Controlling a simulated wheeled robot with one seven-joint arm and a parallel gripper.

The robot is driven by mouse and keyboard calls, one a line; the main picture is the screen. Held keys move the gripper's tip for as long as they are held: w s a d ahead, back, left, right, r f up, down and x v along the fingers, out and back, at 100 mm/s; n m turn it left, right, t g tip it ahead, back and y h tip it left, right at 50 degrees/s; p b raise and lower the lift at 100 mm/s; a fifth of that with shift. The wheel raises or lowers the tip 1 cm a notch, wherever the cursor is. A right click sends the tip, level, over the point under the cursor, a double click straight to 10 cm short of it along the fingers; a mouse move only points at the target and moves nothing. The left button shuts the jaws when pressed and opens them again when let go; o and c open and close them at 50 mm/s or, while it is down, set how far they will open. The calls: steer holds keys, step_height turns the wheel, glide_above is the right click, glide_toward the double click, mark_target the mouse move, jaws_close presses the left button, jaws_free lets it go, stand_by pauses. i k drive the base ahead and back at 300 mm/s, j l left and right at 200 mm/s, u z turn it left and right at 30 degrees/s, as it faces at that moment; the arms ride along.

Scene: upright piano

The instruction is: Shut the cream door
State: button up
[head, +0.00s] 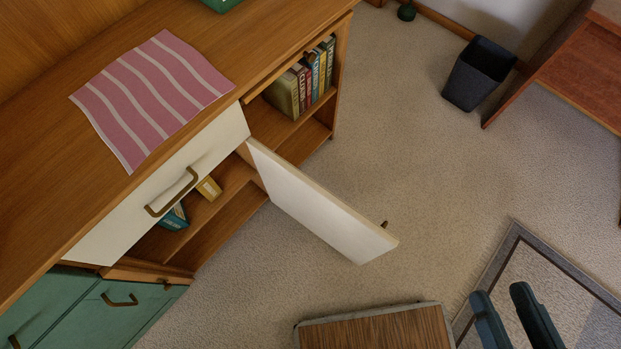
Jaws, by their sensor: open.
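The cream door (315,205) stands wide open, swung out from the wooden cabinet (290,45) over the carpet. Its hinged edge is at the cabinet front, and its free edge points to the lower right. A small dark knob (384,223) sticks out near the free edge, on the face turned away from view. The door's compartment (225,208) is exposed. My gripper (500,294) is at the lower right, its two dark fingers apart and empty. It is to the right of and below the door, not touching it.
A cream drawer front (160,185) with a bronze handle is above the opening. Books (175,217) and a yellow item (208,188) sit inside. A wood-topped piece (375,328) stands at the bottom. A dark bin (478,73) is farther back. Carpet between door and bin is clear.

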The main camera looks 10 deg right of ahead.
mark_target(354, 235)
steer(key=i+l+u, duration=0.1)
steer(key=l+u, duration=0.2)
steer(key=u, duration=0.15)
steer(key=l+u, duration=0.3)
steer(key=u, duration=0.15)
steer(key=l+u, duration=0.25)
steer(key=l, duration=0.95)
steer(key=k+l+u, duration=0.1)
steer(key=l+u, duration=0.2)
steer(key=l, duration=1.7)
steer(key=k, duration=0.05)
